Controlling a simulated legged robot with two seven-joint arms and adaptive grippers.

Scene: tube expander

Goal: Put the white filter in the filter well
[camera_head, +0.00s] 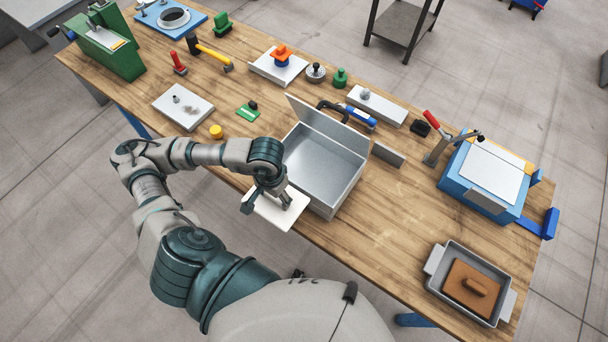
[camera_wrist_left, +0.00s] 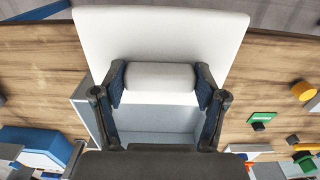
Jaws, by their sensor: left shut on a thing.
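The white filter (camera_head: 272,214) is a flat square plate with a rounded grip bar. My left gripper (camera_head: 274,193) is shut on that bar. In the left wrist view the fingers hold both ends of the bar, and the white plate (camera_wrist_left: 160,35) extends past it. The filter is at the near left side of an open grey metal box (camera_head: 322,160) with a raised lid; this box may be the filter well, but I cannot tell for sure. In the wrist view the box (camera_wrist_left: 160,138) is partly hidden behind the filter. My right gripper is out of view.
On the wooden table (camera_head: 385,235), a blue clamping unit (camera_head: 488,178) and a grey tray with a brown block (camera_head: 468,287) stand at right. A blue-handled tool (camera_head: 355,115) lies behind the box. A yellow cap (camera_head: 216,132) is left. The table front right of the box is clear.

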